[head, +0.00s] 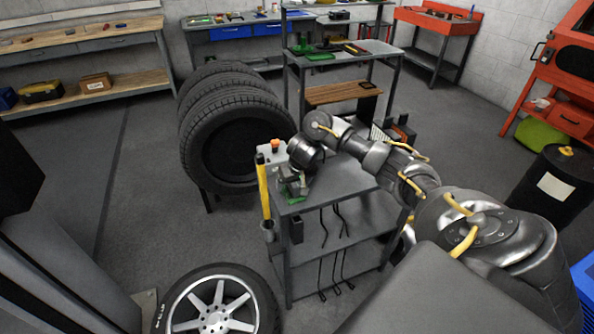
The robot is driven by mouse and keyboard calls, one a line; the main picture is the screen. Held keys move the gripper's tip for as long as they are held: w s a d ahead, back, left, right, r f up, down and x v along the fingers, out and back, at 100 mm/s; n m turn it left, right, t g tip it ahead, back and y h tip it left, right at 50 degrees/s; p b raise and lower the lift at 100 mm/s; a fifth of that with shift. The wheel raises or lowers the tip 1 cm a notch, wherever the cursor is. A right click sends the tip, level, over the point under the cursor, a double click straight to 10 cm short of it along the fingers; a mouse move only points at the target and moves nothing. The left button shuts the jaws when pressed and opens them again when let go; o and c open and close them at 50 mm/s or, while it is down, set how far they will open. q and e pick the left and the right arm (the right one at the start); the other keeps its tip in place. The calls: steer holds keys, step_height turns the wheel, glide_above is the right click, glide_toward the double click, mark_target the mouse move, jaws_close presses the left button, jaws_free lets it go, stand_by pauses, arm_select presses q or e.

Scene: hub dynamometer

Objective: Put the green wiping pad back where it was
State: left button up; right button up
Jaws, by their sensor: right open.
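My right arm reaches in from the right over the near grey cart (345,180). My right gripper (290,184) points down at the left end of the cart top and is open. Small green patches (294,200) show right at its fingers, low on the cart top; they are mostly hidden, and I cannot tell whether they are the wiping pad or touch the fingers. Another flat green thing (320,56) lies on the top of the rear grey shelf; it is too small to identify. My left gripper is not in view.
A yellow rod (263,188) stands at the cart's left edge, with an orange-topped item (275,146) nearby. Dark hooks hang on the cart's front. Stacked tyres (222,120) stand behind left, and a spoked wheel (218,310) is at the front. Open floor lies left.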

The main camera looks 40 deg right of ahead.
steer(key=d+p+v, duration=0.1)
steer(key=p+v, duration=0.3)
steer(key=v, duration=0.4)
steer(key=shift+a+r, duration=0.15)
steer(key=shift+a, duration=0.4)
steer(key=shift+s, duration=0.1)
